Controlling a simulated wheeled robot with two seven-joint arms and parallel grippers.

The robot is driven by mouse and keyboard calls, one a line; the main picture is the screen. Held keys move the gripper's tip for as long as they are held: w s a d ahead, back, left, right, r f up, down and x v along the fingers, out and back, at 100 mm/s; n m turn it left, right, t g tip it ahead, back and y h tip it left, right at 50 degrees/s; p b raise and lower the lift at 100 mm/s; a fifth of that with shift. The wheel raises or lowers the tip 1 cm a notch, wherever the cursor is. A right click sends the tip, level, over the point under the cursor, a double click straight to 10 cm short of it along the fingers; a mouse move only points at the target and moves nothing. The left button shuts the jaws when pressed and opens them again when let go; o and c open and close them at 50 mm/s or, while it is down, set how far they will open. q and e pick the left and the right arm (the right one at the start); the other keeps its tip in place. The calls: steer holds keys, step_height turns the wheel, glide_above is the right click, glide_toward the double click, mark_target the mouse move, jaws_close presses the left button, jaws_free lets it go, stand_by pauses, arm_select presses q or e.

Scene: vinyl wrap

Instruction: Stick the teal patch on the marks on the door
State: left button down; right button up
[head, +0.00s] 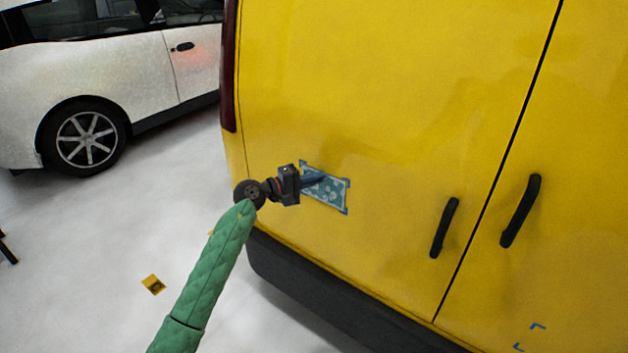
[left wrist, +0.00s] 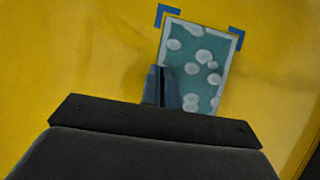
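The teal patch (head: 334,194), with pale round spots, lies against the yellow van door inside blue corner marks (head: 346,211). In the left wrist view the patch (left wrist: 205,62) sits between two blue corner marks (left wrist: 168,14) at its top; its lower part is hidden behind my gripper. My left gripper (head: 314,180) has its fingers over the left part of the patch. In the left wrist view its fingers (left wrist: 162,86) are together, at the patch's left edge. I cannot tell whether they touch it. My right gripper is not in view.
The yellow van door (head: 390,90) has two black handles (head: 445,228) to the right and a dark bumper (head: 330,300) below. More blue marks (head: 530,336) show at lower right. A white car (head: 110,80) stands behind left. A small yellow thing (head: 153,284) lies on the floor.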

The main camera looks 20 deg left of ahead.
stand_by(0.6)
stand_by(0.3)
arm_select(q)
steer(key=c, duration=1.6)
jaws_free()
